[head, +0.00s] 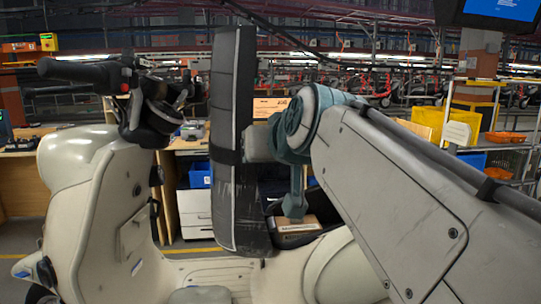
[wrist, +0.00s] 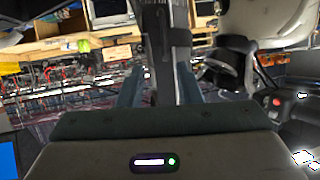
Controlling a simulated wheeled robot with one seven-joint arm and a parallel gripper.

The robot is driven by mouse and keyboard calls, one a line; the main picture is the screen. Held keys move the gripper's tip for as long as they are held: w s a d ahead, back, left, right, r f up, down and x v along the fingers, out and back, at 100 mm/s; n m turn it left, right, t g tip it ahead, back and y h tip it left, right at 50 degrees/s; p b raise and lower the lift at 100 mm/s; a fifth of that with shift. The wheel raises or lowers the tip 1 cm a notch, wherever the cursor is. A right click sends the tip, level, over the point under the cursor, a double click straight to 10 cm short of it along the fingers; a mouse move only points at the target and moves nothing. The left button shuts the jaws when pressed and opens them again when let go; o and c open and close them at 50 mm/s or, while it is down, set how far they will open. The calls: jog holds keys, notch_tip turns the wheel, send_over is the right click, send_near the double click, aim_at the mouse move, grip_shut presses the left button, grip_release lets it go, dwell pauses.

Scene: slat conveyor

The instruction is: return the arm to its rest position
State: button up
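My arm comes in from the right in the head view and meets a dark padded slab (head: 232,130), which looks like the raised seat of a cream scooter (head: 95,190). The slab stands nearly upright, with a strap around it, and hides the end of my arm. In the wrist view, which looks upside down, my gripper (wrist: 157,88) has its two teal fingers apart. The dark slab (wrist: 163,35) shows between them. I cannot tell whether the fingers touch it.
Behind the slab is a dark compartment with a brown box (head: 297,225). The handlebar (head: 90,72) rises at the left. A shelf cart with yellow bins (head: 468,122) stands at the right. Workbenches fill the background.

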jog(key=shift+w+d, duration=0.1)
jog(key=shift+d, duration=0.1)
jog(key=s+d+f+m+g+h, duration=0.1)
jog(key=s+d+f+g, duration=0.2)
jog(key=f, duration=0.8)
jog(key=s+d+f+m+g+h, duration=0.1)
jog(key=s+d+f+g+h, duration=0.1)
jog(key=s+d+f, duration=0.6)
jog(key=s+d+f+m+g+h, duration=0.1)
jog(key=s+d+f+g, duration=0.3)
jog(key=f, duration=1)
jog(key=shift+s+d+h, duration=0.4)
jog(key=shift+s+d, duration=0.35)
jog(key=shift+s, duration=0.15)
jog(key=shift+f, duration=0.1)
